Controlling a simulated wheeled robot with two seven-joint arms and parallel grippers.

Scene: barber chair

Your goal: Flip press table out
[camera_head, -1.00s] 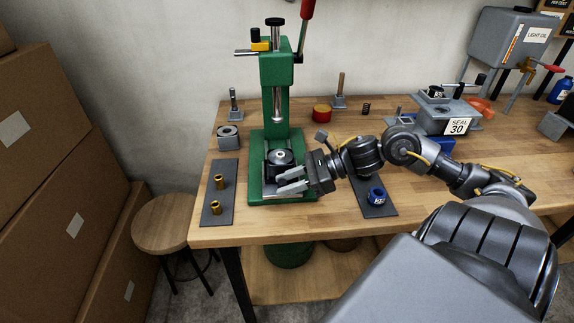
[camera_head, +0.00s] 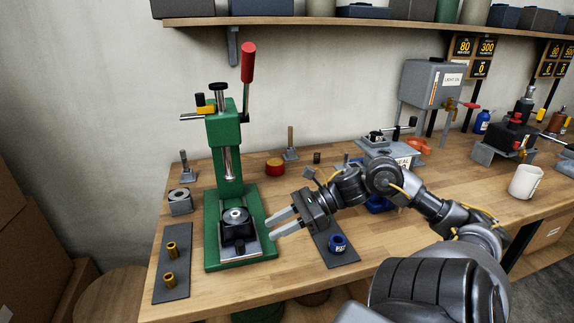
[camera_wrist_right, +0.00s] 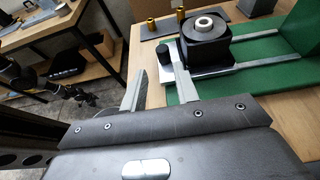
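The green press (camera_head: 221,135) stands on the workbench, with its red-handled lever (camera_head: 248,62) pointing up. Its press table (camera_head: 238,226), a black block with a pale ring on top, sits low on the base over a metal plate with rails. In the right wrist view the two fingers (camera_wrist_right: 157,90) are apart, near the table's front end. My left gripper is not in view.
A dark mat with two brass bushings (camera_head: 170,262) lies left of the press. Another mat with a blue ring (camera_head: 338,243) lies right, beneath my right arm. A red round tin (camera_head: 275,167) stands behind. A white mug (camera_head: 525,181) is far right.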

